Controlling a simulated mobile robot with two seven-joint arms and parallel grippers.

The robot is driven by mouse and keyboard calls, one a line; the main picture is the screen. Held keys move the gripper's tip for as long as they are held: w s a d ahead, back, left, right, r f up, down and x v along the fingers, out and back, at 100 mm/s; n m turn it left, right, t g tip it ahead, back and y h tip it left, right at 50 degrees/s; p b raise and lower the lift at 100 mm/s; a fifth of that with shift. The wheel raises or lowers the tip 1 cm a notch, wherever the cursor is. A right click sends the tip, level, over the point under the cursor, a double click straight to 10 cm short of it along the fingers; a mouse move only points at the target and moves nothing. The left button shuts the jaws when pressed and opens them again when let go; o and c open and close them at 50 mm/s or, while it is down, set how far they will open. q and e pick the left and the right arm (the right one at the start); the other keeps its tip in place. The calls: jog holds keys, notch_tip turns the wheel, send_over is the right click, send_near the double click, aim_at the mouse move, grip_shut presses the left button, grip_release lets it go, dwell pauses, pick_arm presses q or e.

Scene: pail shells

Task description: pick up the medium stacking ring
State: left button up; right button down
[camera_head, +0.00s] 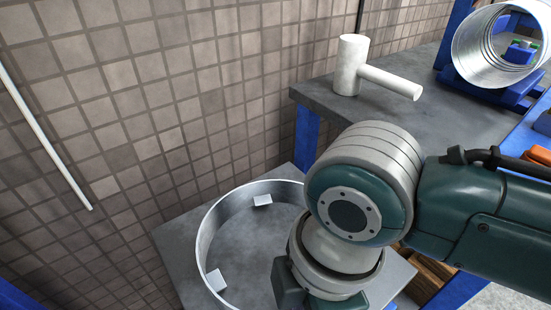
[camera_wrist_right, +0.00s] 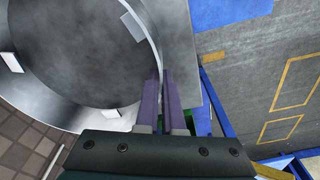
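A wide, thin-walled metal ring (camera_head: 207,237) with small pale tabs on its inside lies on a low grey stand in the head view. No other ring for size comparison lies beside it. Its wall also shows in the right wrist view (camera_wrist_right: 149,35). My right arm reaches over the ring's right side and hides that part in the head view. In the wrist view my right gripper's purple fingers (camera_wrist_right: 163,85) are close together, with the ring's wall running in between their tips. My left gripper is not in view.
A pale mallet (camera_head: 349,66) stands on a higher grey table (camera_head: 440,115) behind. A ribbed metal cylinder (camera_head: 480,50) rests in a blue cradle at the upper right. A tiled wall (camera_head: 150,110) closes the left and back. A white rod (camera_head: 45,140) leans at the left.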

dwell(0.8)
jog(key=shift+r, duration=0.1)
jog(key=shift+r+p, duration=0.4)
jog(key=shift+r, duration=0.2)
notch_tip(320, 180, up, 19)
jog(key=p, duration=0.7)
jog(key=shift+f, duration=0.15)
